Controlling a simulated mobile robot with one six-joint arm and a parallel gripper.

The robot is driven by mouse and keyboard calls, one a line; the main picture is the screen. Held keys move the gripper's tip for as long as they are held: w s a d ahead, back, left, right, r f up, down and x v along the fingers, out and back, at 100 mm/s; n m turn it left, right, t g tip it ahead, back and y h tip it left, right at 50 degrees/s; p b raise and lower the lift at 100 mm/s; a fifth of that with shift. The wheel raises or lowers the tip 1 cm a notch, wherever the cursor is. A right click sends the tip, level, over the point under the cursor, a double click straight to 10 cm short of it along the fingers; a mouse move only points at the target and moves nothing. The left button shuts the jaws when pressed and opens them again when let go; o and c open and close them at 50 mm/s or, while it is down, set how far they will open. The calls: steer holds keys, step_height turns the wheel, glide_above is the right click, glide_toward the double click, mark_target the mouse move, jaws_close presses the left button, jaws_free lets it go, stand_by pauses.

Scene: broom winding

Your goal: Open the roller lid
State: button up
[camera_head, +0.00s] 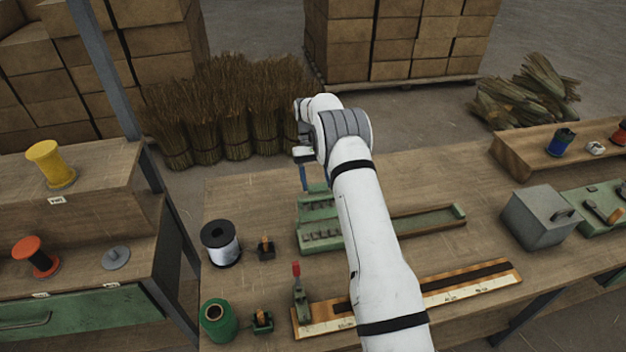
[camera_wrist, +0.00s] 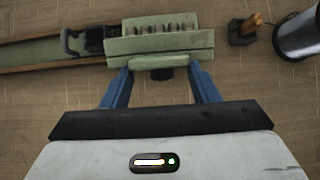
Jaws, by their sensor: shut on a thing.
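The green roller unit (camera_head: 320,236) stands on the workbench left of my arm, with a row of dark slots along it. A dark part lies between the fingers under that edge. The exact contact is hidden under the lid. In the head view my gripper (camera_head: 303,180) points down at the unit's far side.
A green trough (camera_head: 425,222) runs right from the unit. A silver-white spool (camera_head: 221,245), a green spool (camera_head: 217,322) and a red-handled clamp (camera_head: 298,290) stand on the near bench. A grey box (camera_head: 540,215) is at right. Broom bundles (camera_head: 235,110) stand behind the bench.

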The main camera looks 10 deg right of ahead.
steer(key=o, duration=1)
steer(key=shift+s+f, duration=0.25)
steer(key=shift+f, duration=0.1)
steer(key=o, duration=0.4)
steer(key=shift+w+r, duration=0.1)
steer(key=shift+r, duration=0.1)
steer(key=shift+w, duration=0.1)
steer(key=p+v, duration=0.2)
steer(key=v, duration=0.5)
steer(key=shift+r, duration=0.3)
steer(key=shift+w, duration=0.2)
